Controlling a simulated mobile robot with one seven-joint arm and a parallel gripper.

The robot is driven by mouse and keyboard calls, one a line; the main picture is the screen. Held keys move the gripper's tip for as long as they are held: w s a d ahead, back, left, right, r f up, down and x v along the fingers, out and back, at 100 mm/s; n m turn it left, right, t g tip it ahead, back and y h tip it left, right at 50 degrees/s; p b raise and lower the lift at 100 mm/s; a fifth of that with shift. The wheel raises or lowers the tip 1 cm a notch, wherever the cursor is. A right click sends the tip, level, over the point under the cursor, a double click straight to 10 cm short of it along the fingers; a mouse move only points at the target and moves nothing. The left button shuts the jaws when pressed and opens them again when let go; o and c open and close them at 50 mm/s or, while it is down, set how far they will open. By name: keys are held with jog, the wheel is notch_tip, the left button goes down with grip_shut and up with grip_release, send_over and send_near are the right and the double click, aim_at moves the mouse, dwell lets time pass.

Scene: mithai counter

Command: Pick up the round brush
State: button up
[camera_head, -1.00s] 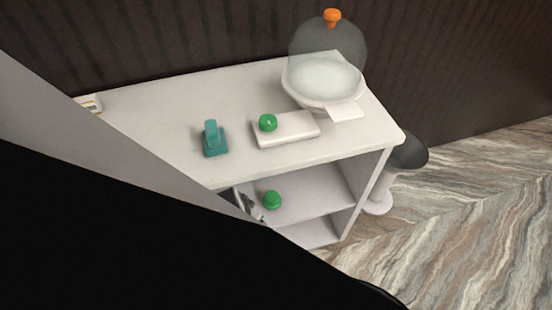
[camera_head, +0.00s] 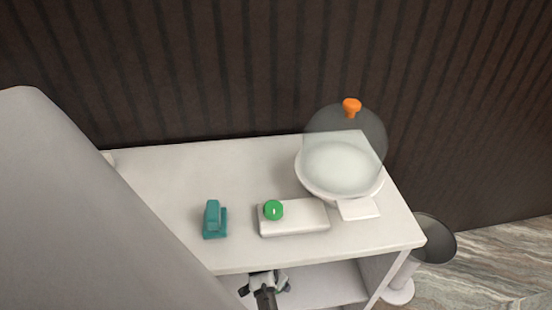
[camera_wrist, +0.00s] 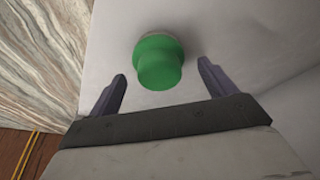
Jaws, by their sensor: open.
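A green round-handled thing (camera_wrist: 160,65), which looks like the round brush, stands on a pale surface in the wrist view. A pale rim shows at its far end. My gripper (camera_wrist: 161,71) is open, with one dark finger on each side of the green handle and visible gaps between. In the head view my gripper (camera_head: 265,282) is at the lower shelf, below the counter's front edge. The brush on that shelf is hidden there. A similar green round knob (camera_head: 273,210) sits on a white block on the counter top.
The white counter (camera_head: 160,180) holds a teal handled object (camera_head: 214,220), the white block (camera_head: 305,218) and a bowl (camera_head: 340,190) under a clear dome with an orange knob (camera_head: 351,106). The counter's front edge overhangs the lower shelf (camera_head: 330,285).

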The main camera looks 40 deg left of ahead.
jog(key=shift+x, duration=1.6)
jog(key=shift+w, duration=0.2)
jog(key=shift+r, duration=0.1)
jog(key=c, duration=1.1)
